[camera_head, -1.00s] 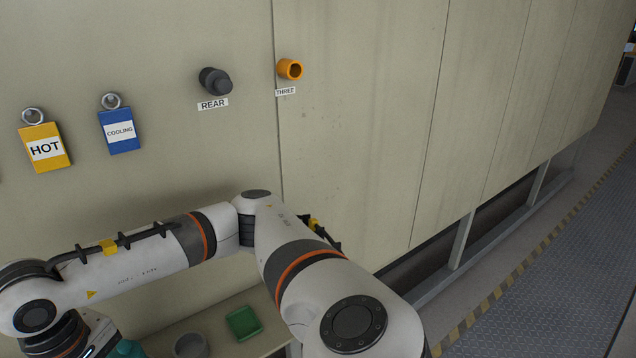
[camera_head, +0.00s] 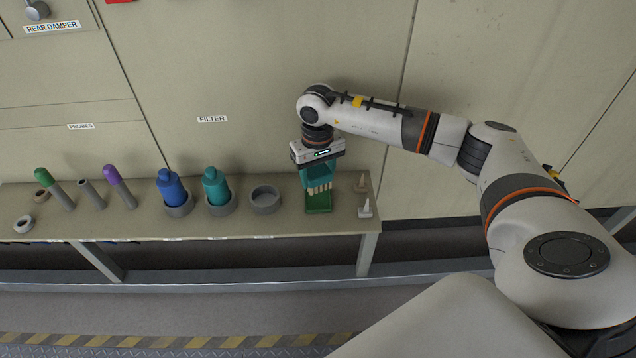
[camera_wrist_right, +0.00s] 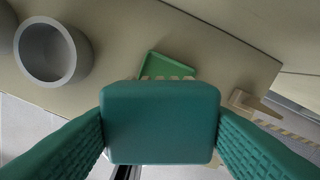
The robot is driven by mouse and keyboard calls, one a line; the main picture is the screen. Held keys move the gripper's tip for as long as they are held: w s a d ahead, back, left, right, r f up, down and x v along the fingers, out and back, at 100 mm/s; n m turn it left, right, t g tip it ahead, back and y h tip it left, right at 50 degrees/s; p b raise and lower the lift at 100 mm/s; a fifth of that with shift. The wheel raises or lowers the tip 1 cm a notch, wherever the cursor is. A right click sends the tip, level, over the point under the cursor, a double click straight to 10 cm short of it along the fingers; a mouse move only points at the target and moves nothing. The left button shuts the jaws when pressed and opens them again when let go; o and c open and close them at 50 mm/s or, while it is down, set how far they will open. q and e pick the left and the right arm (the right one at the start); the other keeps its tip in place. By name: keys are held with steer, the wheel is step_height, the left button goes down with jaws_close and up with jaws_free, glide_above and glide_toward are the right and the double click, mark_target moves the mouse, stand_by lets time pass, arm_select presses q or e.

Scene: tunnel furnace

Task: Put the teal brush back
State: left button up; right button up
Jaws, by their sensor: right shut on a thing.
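The teal brush (camera_head: 319,178) with pale bristles is in my right gripper (camera_head: 318,165), over the green tray (camera_head: 319,208) at the right part of the shelf. In the right wrist view the teal brush back (camera_wrist_right: 160,122) sits between the two textured fingers of my right gripper (camera_wrist_right: 160,140). The green tray (camera_wrist_right: 168,64) shows just beyond it, with a few bristle tips at its edge. The bristles point down at the tray; I cannot tell whether they touch it. My left gripper is not in view.
The shelf (camera_head: 270,228) also bears an empty grey ring cup (camera_head: 265,200), a teal bottle (camera_head: 216,187), a blue bottle (camera_head: 171,187), probes with green (camera_head: 41,175) and purple (camera_head: 112,174) tops, and two small pale cones (camera_head: 364,208) just right of the tray. The furnace wall rises behind.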

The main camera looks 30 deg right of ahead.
mark_target(318, 185)
step_height(318, 185, down, 4)
steer(key=shift+r+p, duration=0.15)
steer(key=shift+p, duration=0.4)
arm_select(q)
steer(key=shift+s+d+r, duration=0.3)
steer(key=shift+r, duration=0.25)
arm_select(e)
steer(key=shift+f+b, duration=0.35)
steer(key=shift+b, duration=0.05)
steer(key=o, duration=1)
steer(key=shift+r, duration=0.1)
steer(key=shift+c, duration=0.2)
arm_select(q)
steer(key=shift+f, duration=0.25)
arm_select(e)
steer(key=shift+r+p, duration=0.2)
steer(key=shift+p, duration=0.15)
arm_select(q)
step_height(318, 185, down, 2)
steer(key=b, duration=0.2)
steer(key=shift+b, duration=0.3)
arm_select(e)
step_height(318, 185, up, 12)
